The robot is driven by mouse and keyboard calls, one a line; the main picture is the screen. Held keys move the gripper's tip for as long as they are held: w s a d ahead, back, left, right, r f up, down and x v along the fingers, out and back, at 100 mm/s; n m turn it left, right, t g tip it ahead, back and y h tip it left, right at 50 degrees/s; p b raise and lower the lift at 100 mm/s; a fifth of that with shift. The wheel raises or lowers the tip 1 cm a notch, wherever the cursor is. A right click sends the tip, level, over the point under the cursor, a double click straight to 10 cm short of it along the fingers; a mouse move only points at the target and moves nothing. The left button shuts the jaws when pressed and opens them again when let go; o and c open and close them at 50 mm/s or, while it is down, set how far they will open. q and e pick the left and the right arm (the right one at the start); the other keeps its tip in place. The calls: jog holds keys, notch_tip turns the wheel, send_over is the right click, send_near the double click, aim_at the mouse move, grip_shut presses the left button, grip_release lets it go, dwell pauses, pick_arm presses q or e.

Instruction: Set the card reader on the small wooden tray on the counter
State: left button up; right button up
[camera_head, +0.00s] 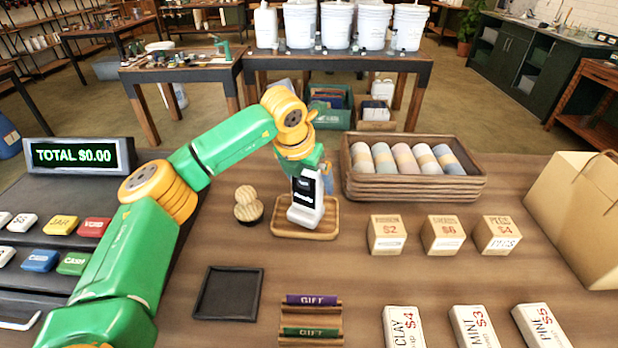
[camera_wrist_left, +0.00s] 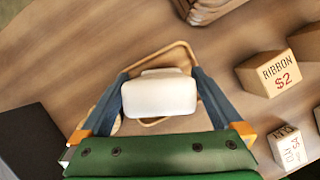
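The white card reader (camera_head: 306,208) with a dark screen stands nearly upright within the outline of the small wooden tray (camera_head: 275,229). Its base looks at or just above the tray floor; I cannot tell whether they touch. My left gripper (camera_head: 312,178) is above the tray with its fingers on both sides of the reader's upper part. In the left wrist view the white reader (camera_wrist_left: 160,97) sits between the two blue-grey fingers, which look closed against its sides. The tray rim (camera_wrist_left: 178,46) shows behind it. My right gripper is not in view.
A round wooden piece (camera_head: 248,205) is close on the left. Price blocks (camera_head: 387,235), a black square tray (camera_head: 228,293), gift card holders (camera_head: 311,318), a register (camera_head: 70,200) and a paper bag (camera_head: 580,210) surround it.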

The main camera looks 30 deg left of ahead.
pick_arm(q)
jog(key=shift+r, duration=0.3)
jog(key=b+v, duration=0.1)
jog(key=v, duration=1)
jog(key=shift+s+r, duration=0.25)
jog(key=shift+r, duration=0.1)
